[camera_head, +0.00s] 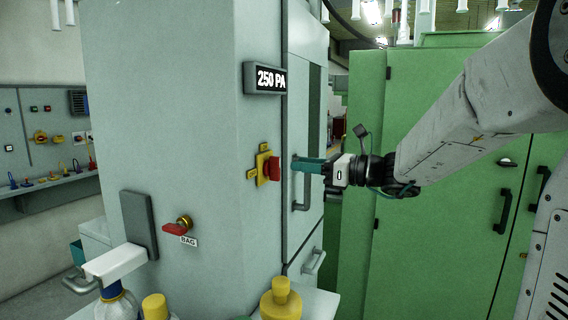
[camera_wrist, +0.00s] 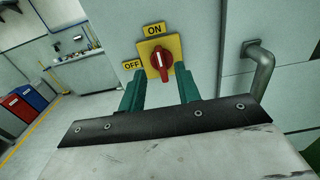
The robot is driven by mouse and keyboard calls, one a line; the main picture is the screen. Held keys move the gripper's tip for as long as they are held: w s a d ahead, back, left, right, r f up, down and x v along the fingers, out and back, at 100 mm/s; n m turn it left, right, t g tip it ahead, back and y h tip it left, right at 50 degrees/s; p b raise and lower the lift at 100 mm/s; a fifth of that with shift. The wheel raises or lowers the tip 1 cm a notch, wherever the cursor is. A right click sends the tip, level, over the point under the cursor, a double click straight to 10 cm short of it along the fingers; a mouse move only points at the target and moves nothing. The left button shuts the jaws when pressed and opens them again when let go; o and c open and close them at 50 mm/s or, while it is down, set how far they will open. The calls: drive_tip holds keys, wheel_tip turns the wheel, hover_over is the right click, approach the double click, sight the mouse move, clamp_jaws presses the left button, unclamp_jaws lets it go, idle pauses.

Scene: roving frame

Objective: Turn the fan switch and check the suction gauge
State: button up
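The fan switch is a red knob (camera_head: 274,168) on a yellow plate (camera_head: 262,170) on the side of a pale grey cabinet. In the wrist view the red knob (camera_wrist: 162,68) faces me, with an ON label above and an OFF label at left. Its white mark looks near upright, towards ON. The suction gauge (camera_head: 265,78) is a dark display above the switch, reading 250 PA. My gripper (camera_head: 298,164) is level with the knob, just right of it. In the wrist view its two teal fingers are apart, either side of the knob, with nothing clamped. Whether they touch it I cannot tell.
A red lever (camera_head: 175,229) tagged BAG and a dark panel (camera_head: 138,224) are on the cabinet's left face. Bottles with yellow caps (camera_head: 281,300) stand below. A metal door handle (camera_wrist: 263,66) is right of the switch. Green cabinets (camera_head: 430,240) stand behind my arm.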

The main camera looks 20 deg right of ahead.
sight(273, 168)
drive_tip(key=x, duration=0.5)
drive_tip(key=shift+w+a, duration=0.25)
drive_tip(key=shift+a, duration=0.1)
clamp_jaws()
